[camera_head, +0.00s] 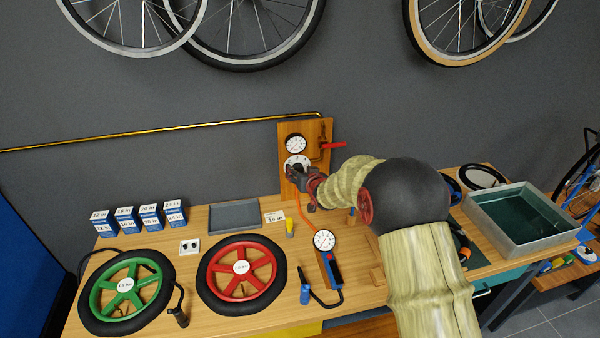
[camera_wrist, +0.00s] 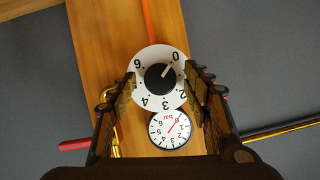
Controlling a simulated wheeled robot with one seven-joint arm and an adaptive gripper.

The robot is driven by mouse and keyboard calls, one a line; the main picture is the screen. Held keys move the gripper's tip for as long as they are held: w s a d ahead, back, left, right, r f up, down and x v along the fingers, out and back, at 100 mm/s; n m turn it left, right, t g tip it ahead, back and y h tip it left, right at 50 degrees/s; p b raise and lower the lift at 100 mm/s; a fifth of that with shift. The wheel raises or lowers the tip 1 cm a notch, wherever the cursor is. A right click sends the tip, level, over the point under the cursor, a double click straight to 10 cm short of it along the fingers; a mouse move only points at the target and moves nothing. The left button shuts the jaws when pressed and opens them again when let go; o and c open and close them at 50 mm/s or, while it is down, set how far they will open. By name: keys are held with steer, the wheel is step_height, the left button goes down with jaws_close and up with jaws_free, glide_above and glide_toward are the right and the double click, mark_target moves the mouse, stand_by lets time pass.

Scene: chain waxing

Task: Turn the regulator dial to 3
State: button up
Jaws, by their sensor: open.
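The regulator dial (camera_wrist: 162,78) is a black round knob on a white numbered plate (camera_wrist: 140,87) on a wooden board. In the wrist view the numbers appear upside down, and the knob's pale mark points to the upper right, close to 0. The 3 is at the plate's lower edge. My gripper (camera_wrist: 164,92) is open and empty, with one finger on each side of the plate. I cannot tell how far the fingertips are from the knob. In the head view my gripper (camera_head: 300,181) partly hides the dial (camera_head: 297,163).
A pressure gauge (camera_wrist: 170,129) sits beside the dial; it also shows above it in the head view (camera_head: 295,143). A red lever (camera_head: 333,145) sticks out at the board's right. An orange hose (camera_head: 299,210) runs down to an inflator gauge (camera_head: 325,240). Two wheels lie on the bench.

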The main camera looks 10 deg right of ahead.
steer(key=shift+c, duration=0.4)
steer(key=c, duration=1.1)
steer(key=shift+p, duration=0.3)
steer(key=m+y+p, duration=0.1)
steer(key=p, duration=0.2)
steer(key=shift+d+r+m, duration=0.1)
steer(key=shift+d+m, duration=0.05)
steer(key=shift+m, duration=0.25)
steer(key=shift+d+m+y+p, duration=0.1)
steer(key=shift+m+y+p, duration=0.7)
steer(key=shift+m+p, duration=0.25)
steer(key=shift+f+m+t+y+b, duration=0.25)
steer(key=shift+m+t+b, duration=1.05)
steer(key=shift+m, duration=2.1)
steer(key=shift+f+m+t+y+b, duration=0.1)
steer(key=shift+f+m+t+b, duration=0.3)
steer(key=shift+m+t+b, duration=1.9)
steer(key=shift+f+m+t+y+b, duration=0.15)
steer(key=shift+f+m+b, duration=0.2)
steer(key=shift+m, duration=4.1)
steer(key=shift+r+m, duration=0.1)
steer(key=shift+m, duration=0.2)
